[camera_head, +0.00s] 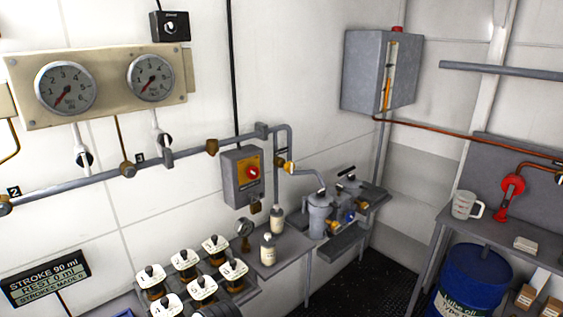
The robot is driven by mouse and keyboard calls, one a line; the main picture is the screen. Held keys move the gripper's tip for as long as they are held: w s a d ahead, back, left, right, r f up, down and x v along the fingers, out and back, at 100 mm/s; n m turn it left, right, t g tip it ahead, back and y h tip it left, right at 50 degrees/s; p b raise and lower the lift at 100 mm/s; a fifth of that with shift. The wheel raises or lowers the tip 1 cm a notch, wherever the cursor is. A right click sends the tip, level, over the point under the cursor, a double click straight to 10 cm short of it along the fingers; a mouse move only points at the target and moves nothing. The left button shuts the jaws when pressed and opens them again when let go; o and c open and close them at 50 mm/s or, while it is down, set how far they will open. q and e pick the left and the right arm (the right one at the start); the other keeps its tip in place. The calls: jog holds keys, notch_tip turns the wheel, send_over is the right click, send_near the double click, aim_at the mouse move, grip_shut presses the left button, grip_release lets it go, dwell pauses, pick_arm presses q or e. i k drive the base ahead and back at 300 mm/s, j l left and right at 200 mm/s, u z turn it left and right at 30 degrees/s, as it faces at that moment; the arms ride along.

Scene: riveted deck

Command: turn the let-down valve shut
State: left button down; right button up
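No part in view carries a readable let-down label, so I cannot tell which one is the let-down valve. A small pump unit (320,214) on the back shelf has blue and yellow fittings (349,215) and a black lever (346,173) on top. A yellow-handled fitting (289,167) sits on the grey pipe above it. A red fitting (511,190) stands at the right, joined to a copper pipe. How far any of these is turned cannot be told. Neither of my grippers is in view.
Two gauges (108,84) hang on the left wall. A grey switch box (243,177) with a red knob is below. Several numbered white-topped pots (184,265) and two bottles (268,249) stand in front. A blue drum (467,281) and jug (466,205) are right. Dark floor (385,280) shows between.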

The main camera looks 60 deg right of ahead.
aim_at(290, 167)
jog(key=l+u, duration=0.1)
jog(key=l, duration=0.25)
jog(key=k+l, duration=0.15)
jog(key=l, duration=0.2)
jog(key=k+l+u, duration=0.15)
jog(key=l, duration=0.2)
jog(key=k+l, duration=0.1)
jog(key=l, duration=0.6)
jog(key=k+l, duration=0.15)
jog(key=l, duration=0.15)
